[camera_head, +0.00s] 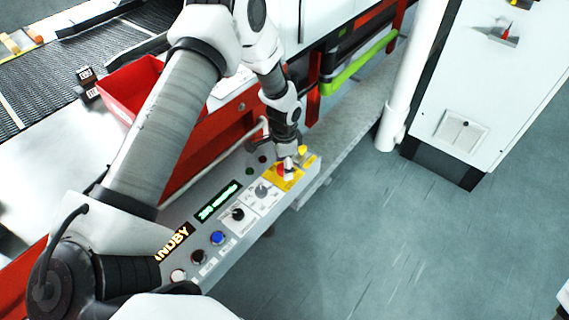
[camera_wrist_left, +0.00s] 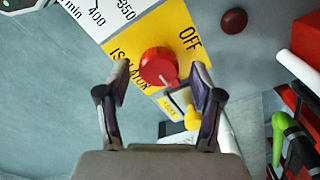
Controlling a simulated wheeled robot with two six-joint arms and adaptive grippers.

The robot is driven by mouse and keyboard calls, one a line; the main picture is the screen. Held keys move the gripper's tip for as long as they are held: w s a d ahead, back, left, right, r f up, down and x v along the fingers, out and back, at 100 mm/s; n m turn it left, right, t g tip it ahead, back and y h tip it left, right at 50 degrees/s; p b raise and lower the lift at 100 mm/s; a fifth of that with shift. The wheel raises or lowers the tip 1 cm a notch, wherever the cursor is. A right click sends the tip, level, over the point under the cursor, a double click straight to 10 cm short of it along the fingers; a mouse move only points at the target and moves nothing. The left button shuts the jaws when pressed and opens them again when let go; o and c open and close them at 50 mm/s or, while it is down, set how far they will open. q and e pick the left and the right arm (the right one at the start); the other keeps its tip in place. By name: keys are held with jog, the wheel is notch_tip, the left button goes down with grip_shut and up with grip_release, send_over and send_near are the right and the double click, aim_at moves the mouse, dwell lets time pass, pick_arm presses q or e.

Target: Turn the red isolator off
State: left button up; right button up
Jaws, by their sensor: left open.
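The red isolator (camera_wrist_left: 159,67) is a round red knob with a pale pointer mark, on a yellow plate (camera_wrist_left: 188,22) lettered ISOLATOR and OFF. In the left wrist view its pointer mark is on the lower right of the knob, not toward the word OFF. My left gripper (camera_wrist_left: 158,92) is open, with its fingers on either side of the knob's near side; contact cannot be told. In the head view the left gripper (camera_head: 287,168) is over the yellow end of the control panel (camera_head: 225,262) and partly covers the red isolator (camera_head: 281,170). My right gripper is not seen.
The panel also carries a blue button (camera_head: 217,238), black knobs and a green display (camera_head: 217,201). A yellow tag (camera_wrist_left: 169,105) hangs beside the isolator. A red bin (camera_head: 128,88) stands by the mesh belt (camera_head: 60,85). A white cabinet (camera_head: 480,90) stands right; floor between is clear.

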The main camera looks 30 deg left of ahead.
pick_arm(q)
jog(key=shift+r, duration=0.1)
jog(key=shift+c, duration=0.3)
jog(key=c, duration=1.1)
jog(key=shift+n+p, duration=0.3)
jog(key=shift+n, duration=0.1)
jog(key=n+p, duration=0.1)
jog(key=n, duration=0.1)
jog(key=shift+r+n+p, duration=0.1)
jog(key=shift+n+p, duration=0.2)
jog(key=n+p, duration=0.3)
jog(key=n, duration=0.2)
jog(key=shift+s, duration=0.1)
jog(key=n+p, duration=0.3)
jog(key=n, duration=0.2)
jog(key=shift+a+n, duration=0.1)
jog(key=shift+n, duration=0.3)
jog(key=shift+s+n+p, duration=0.1)
jog(key=shift+n+p, duration=1)
jog(key=shift+n, duration=0.6)
jog(key=shift+f+n, duration=0.2)
jog(key=shift+n, duration=0.1)
